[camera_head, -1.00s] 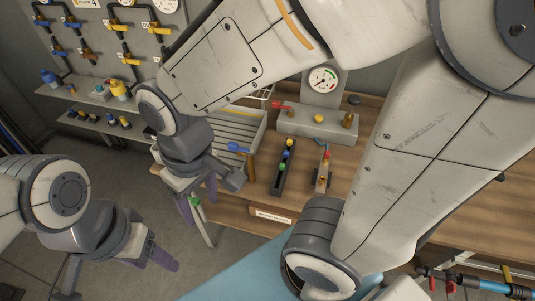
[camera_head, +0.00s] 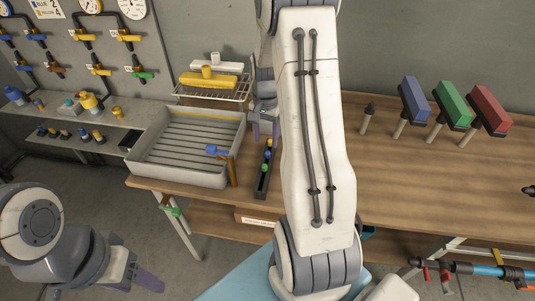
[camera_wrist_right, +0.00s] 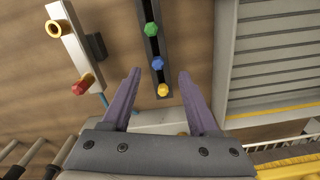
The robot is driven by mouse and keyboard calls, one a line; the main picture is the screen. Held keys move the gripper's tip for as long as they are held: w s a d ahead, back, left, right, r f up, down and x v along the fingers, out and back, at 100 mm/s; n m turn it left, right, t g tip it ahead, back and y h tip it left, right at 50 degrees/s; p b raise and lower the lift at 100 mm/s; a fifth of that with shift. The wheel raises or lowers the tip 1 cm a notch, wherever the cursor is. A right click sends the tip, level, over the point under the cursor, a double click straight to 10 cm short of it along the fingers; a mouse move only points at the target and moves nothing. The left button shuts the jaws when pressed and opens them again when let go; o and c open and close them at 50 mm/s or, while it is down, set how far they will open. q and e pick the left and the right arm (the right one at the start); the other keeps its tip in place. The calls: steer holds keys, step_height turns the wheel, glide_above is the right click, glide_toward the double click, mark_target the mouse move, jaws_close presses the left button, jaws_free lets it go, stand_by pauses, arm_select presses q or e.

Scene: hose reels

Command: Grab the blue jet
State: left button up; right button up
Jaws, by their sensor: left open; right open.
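The blue jet (camera_head: 267,154) sits in a narrow black rack (camera_head: 260,188) on the bench, between a yellow jet (camera_head: 268,142) and a green jet (camera_head: 264,168). In the right wrist view the blue jet (camera_wrist_right: 157,63) lies near the line between my fingertips, with the yellow jet (camera_wrist_right: 163,90) between the fingers in the picture. My right gripper (camera_head: 264,134) is open and empty at the rack's far end; its exact height above the jets is unclear. My left gripper (camera_head: 148,280) is open and empty at the lower left, away from the bench.
A grey ribbed tray (camera_head: 150,165) with a blue-headed tool (camera_head: 217,151) stands left of the rack. A wire shelf (camera_head: 235,92) is behind it. In the wrist view a pale block (camera_wrist_right: 72,50) with red and brass fittings lies beside the rack. Blue, green and red blocks stand further right.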

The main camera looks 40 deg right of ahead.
mark_target(268, 152)
steer(key=f, duration=0.2)
steer(key=f+p, duration=0.1)
steer(key=f, duration=0.2)
steer(key=shift+d+f+p, duration=0.3)
steer(key=shift+d+f, duration=0.05)
steer(key=shift+d, duration=0.05)
steer(key=shift+f, duration=0.35)
jaws_close()
